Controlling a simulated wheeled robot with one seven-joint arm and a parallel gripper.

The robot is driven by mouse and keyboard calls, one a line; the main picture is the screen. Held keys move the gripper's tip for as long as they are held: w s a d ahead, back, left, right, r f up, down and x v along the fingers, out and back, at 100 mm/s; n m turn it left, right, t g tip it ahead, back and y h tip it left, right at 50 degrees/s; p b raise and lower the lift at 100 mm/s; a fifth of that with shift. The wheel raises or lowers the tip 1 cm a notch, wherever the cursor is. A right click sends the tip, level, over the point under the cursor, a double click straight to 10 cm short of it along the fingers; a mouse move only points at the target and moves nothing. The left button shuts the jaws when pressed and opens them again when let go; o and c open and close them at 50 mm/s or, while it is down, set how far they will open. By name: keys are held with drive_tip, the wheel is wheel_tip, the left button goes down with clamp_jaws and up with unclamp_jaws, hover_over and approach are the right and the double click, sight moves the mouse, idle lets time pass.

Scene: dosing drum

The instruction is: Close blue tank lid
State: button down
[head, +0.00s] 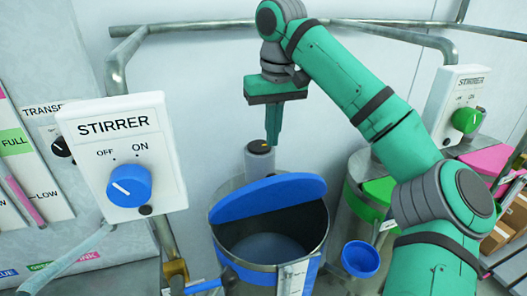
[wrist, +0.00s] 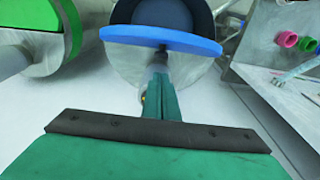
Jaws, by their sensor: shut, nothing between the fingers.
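The blue tank (head: 318,238) stands at the centre bottom of the head view, with its dark inside showing. Its blue lid (head: 265,198) is open, raised and tilted at the back of the opening. In the wrist view the lid (wrist: 165,40) shows as a narrow blue band across the steel tank top. My gripper (head: 272,142) points down behind the lid, above a grey cylinder (head: 259,160) at the tank's back. Its fingers are shut with nothing between them. In the wrist view the fingertips (wrist: 160,77) are close to the lid; I cannot tell if they touch.
A STIRRER box (head: 120,150) with a blue knob stands at the left. Another STIRRER box (head: 462,105) with a green knob is at the right, above a green-lidded tank (head: 376,190). A blue cup-shaped part (head: 360,258) sits right of the blue tank. Pipes run along the wall.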

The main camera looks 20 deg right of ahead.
sight(272, 190)
drive_tip(key=f, duration=0.3)
drive_tip(key=w+f, duration=0.1)
drive_tip(key=f, duration=0.5)
drive_tip(key=shift+w+f, duration=0.3)
drive_tip(key=shift+f, duration=0.1)
drive_tip(key=shift+w, duration=0.1)
drive_tip(key=shift+f, duration=0.1)
